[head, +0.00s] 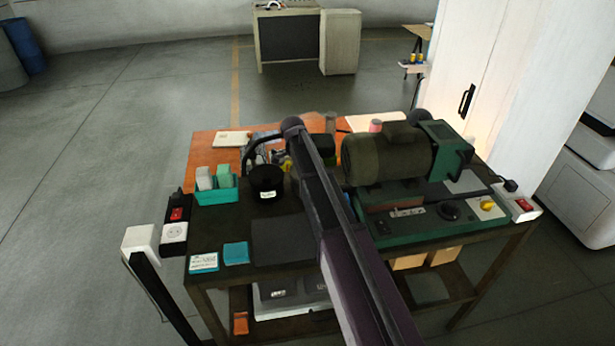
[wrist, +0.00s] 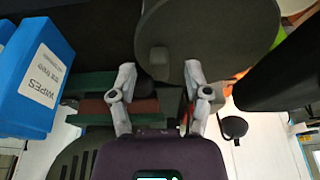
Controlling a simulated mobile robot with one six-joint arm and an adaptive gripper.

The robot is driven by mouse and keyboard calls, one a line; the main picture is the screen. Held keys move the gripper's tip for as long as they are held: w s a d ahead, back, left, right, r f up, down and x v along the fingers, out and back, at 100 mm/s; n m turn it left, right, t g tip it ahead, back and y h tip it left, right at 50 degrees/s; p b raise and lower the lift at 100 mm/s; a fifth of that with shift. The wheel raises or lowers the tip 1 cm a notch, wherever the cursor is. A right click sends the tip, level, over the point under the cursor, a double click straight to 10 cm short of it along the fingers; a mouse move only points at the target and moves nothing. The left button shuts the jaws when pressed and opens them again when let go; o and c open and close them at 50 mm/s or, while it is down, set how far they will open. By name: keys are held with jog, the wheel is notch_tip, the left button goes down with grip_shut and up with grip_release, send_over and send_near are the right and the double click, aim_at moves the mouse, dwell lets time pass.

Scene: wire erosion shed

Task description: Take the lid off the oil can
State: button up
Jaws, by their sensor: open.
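A short black can (head: 267,183) with a small white label stands on the bench left of my arm in the head view. It is the likeliest oil can, but its label is too small to read and I cannot make out its lid. In the wrist view my gripper (wrist: 158,74) has its two fingers apart with nothing held between them. A large dark round face (wrist: 215,35) with a small block on it fills the top of that view, close beyond the fingertips; I cannot tell what it belongs to. My arm hides part of the bench in the head view.
A green machine with a big motor (head: 385,160) takes up the bench's right side. A teal holder (head: 216,192) stands left of the can. In the wrist view a blue wipes box (wrist: 35,75) is close on the left. Open floor lies left of the bench.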

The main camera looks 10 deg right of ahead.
jog(key=shift+d+f, duration=0.1)
jog(key=shift+f, duration=0.3)
dwell(0.3)
grip_shut()
